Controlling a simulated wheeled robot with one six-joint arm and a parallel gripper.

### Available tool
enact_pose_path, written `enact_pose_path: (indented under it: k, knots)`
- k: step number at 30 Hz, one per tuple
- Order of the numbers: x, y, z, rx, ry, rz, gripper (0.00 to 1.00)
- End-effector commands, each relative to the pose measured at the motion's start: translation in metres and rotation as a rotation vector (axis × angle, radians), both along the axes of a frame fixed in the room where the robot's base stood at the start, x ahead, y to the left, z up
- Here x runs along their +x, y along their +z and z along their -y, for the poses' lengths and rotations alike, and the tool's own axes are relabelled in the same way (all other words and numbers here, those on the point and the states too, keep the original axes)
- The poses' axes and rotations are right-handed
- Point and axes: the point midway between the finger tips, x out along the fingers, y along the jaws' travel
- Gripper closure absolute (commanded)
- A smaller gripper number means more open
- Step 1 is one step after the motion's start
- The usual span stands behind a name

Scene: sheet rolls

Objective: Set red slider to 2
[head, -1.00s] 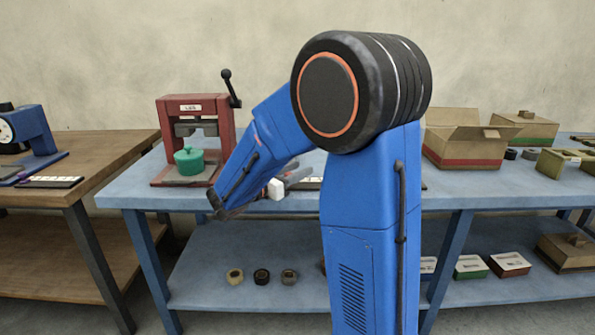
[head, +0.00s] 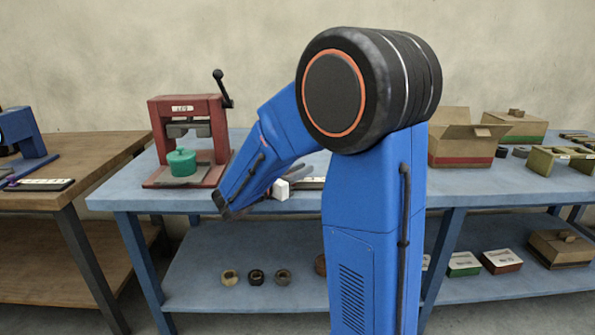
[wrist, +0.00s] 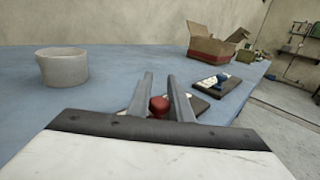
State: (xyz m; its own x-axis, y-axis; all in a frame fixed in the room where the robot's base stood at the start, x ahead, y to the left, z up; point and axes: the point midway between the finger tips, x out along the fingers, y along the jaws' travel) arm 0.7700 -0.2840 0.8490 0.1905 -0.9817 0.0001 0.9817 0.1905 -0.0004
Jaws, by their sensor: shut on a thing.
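The red slider knob (wrist: 158,104) stands between the two grey fingers of my gripper (wrist: 160,86) in the wrist view, and the gripper is shut on it. The dark slider panel (wrist: 201,104) under the knob shows only in part, beside the fingers. Its scale and numbers are hidden or too small to read, so the slider's setting cannot be told. In the head view a pale strip of a panel (head: 312,184) lies on the blue bench, and my arm covers most of that area.
A pale round container (wrist: 63,68) stands at the left in the wrist view. An open cardboard box (wrist: 215,47) stands farther back. In the head view a red press (head: 188,135) with a green lidded pot (head: 181,163) stands on the blue bench (head: 130,197). A wooden bench stands left.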

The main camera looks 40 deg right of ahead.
Motion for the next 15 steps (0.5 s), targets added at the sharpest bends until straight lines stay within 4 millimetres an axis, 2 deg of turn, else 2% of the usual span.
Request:
enact_pose_path:
  k: [1, 2, 4, 15]
  knots:
    - [-0.0001, -0.0001, -0.0001, 0.000, 0.000, 0.000, 1.00]
    - [-0.0001, -0.0001, -0.0001, 0.000, 0.000, 0.000, 0.79]
    - [-0.0001, -0.0001, -0.0001, 0.000, 0.000, 0.000, 0.62]
    - [-0.0002, -0.0001, -0.0026, 0.000, 0.000, 0.000, 0.62]
